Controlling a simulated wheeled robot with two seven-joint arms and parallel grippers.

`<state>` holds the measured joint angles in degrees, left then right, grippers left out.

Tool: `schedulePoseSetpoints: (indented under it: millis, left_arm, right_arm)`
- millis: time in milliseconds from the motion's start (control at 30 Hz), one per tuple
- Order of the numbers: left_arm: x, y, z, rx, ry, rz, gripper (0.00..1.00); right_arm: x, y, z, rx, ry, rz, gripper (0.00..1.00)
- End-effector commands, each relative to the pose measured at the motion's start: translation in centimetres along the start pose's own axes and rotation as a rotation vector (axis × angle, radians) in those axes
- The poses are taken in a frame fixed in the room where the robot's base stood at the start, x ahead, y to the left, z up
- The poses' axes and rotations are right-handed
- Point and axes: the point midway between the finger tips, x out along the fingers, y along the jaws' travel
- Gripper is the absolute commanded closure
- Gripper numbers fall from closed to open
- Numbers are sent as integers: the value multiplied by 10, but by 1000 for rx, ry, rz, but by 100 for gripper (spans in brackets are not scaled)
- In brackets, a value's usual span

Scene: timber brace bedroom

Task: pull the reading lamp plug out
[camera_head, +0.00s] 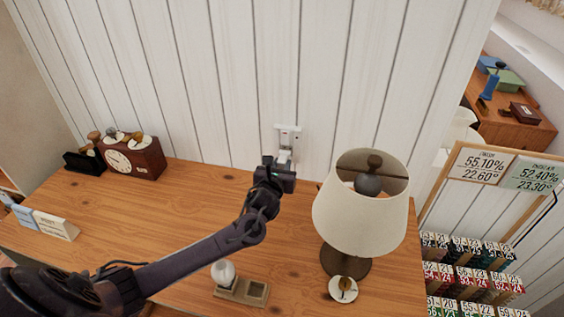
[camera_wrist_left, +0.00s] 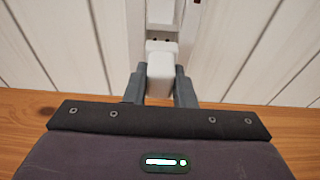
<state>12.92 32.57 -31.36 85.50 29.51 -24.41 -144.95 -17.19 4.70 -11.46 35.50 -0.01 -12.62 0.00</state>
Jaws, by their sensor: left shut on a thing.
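A white plug (camera_wrist_left: 160,72) sits between the two grey fingers of my left gripper (camera_wrist_left: 160,88), which is shut on it. In the head view my left gripper (camera_head: 277,172) is at the wall behind the lamp table, just below the white wall outlet (camera_head: 289,132). In the wrist view the outlet (camera_wrist_left: 161,46) shows dark holes just above the plug. I cannot tell whether the plug's pins are in a socket. The reading lamp (camera_head: 356,222), with a cream shade and dark base, stands upright right of the gripper. My right gripper is not in view.
The wooden table (camera_head: 190,205) has a clock (camera_head: 132,158) at back left and cards (camera_head: 55,225) at left. A small tray (camera_head: 240,290) and a round white dish (camera_head: 343,289) lie near the front. A price board (camera_head: 490,168) and coloured racks (camera_head: 468,272) stand right.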

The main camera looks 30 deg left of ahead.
Motion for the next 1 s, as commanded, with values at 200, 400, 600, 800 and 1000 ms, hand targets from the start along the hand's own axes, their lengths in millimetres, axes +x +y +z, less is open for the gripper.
schedulePoseSetpoints:
  millis: [200, 400, 600, 800, 1000]
  left_arm:
    - [-7, 0, 0, 0, 0, 0, 100]
    - [-13, 0, -1, -1, 0, 1, 100]
    - [-19, 0, -3, 0, 1, 0, 100]
    - [-25, 0, -4, -1, 0, 0, 100]
    - [-30, 0, -5, 0, 0, -1, 100]
  right_arm:
    - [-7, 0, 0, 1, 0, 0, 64]
    - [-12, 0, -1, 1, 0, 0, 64]
    - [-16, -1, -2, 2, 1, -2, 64]
    - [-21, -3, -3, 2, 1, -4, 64]
    - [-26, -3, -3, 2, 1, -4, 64]
